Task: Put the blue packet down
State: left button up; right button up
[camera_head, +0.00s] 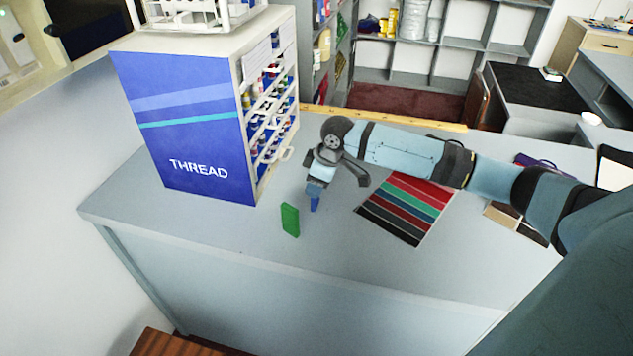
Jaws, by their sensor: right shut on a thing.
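The blue packet (315,203) is small and hangs upright below my right gripper (317,187). My right gripper is shut on it, with the arm reaching in from the right over the grey counter (250,245). Most of the packet is hidden by the gripper, and I cannot tell whether its lower end touches the counter. A green packet (290,220) stands upright on the counter just left of the blue packet, apart from it. My left gripper is not in view.
A blue and white thread cabinet (185,130) with spools stands at the left of the counter. A striped swatch card (407,208) lies right of the gripper. A wooden ruler (390,118) lies along the back edge. The front middle counter is clear.

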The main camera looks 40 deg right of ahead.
jog(key=shift+f, duration=0.1)
jog(key=o, duration=0.9)
jog(key=b+v, duration=0.1)
jog(key=v, duration=1.1)
